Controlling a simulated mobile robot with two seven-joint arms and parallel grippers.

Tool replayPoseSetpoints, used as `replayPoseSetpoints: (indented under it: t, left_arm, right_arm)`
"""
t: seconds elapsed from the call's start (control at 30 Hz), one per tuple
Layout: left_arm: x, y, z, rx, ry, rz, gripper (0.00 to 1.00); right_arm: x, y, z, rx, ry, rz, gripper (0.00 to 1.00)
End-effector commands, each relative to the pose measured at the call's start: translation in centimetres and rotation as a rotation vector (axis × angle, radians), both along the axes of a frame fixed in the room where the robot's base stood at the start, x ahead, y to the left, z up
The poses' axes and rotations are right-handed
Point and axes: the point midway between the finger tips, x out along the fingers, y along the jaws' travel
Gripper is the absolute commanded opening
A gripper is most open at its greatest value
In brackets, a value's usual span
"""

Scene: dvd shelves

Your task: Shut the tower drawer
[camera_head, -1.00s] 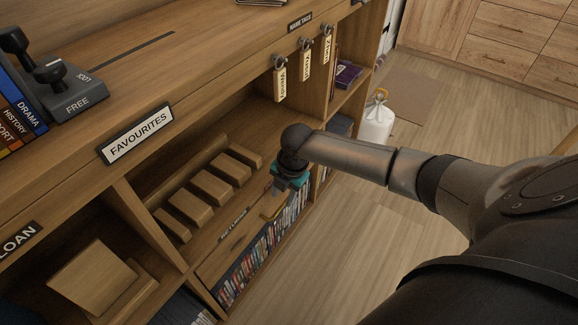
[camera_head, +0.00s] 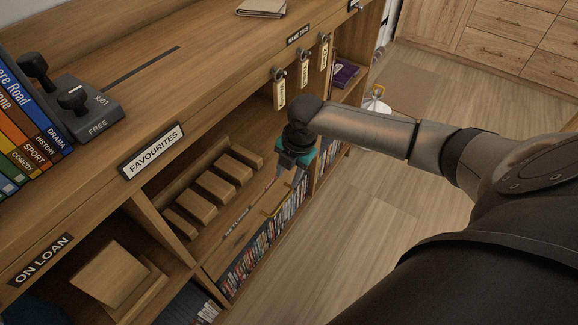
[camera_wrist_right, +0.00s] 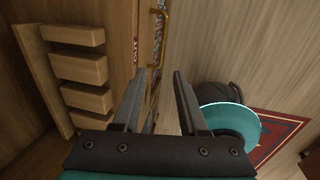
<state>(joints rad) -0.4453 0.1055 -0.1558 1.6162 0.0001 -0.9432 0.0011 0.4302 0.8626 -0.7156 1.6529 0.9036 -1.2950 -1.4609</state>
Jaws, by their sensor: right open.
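A wooden front with a small label (camera_head: 236,221) and a brass handle (camera_head: 279,199) shows below the wooden blocks in the head view. I take it for the drawer; how far it stands out is hard to tell. The handle also shows in the wrist view (camera_wrist_right: 165,22), beyond the fingertips. My right gripper (camera_head: 287,183) points down just above the handle, apart from it as far as I can see. In the wrist view its two fingers (camera_wrist_right: 160,78) are spread with nothing between them. My left gripper is out of view.
A counter (camera_head: 200,75) overhangs the shelves. Tagged keys (camera_head: 303,72) hang from its front edge near my right forearm. Wooden blocks (camera_head: 218,188) lie left of the gripper, with several DVDs (camera_head: 262,246) below.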

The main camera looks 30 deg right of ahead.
Motion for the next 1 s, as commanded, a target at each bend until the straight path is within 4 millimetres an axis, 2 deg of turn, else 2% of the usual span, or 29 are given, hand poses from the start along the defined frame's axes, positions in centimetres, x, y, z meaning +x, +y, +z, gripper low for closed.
replayPoseSetpoints:
  t: [0.23,0.8,0.93,1.0]
  left_arm:
    - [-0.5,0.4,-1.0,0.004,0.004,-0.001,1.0]
    - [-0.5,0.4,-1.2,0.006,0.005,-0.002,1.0]
    - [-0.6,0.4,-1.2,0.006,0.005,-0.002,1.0]
    - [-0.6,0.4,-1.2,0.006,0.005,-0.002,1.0]
  right_arm:
    - [-0.2,-0.1,1.1,-0.001,0.0,0.0,0.42]
    - [-0.2,-0.1,1.2,0.0,-0.001,0.0,0.42]
    - [-0.3,0.5,0.5,0.014,-0.002,-0.032,0.42]
    - [-0.6,1.4,-0.6,0.036,-0.006,-0.092,0.42]
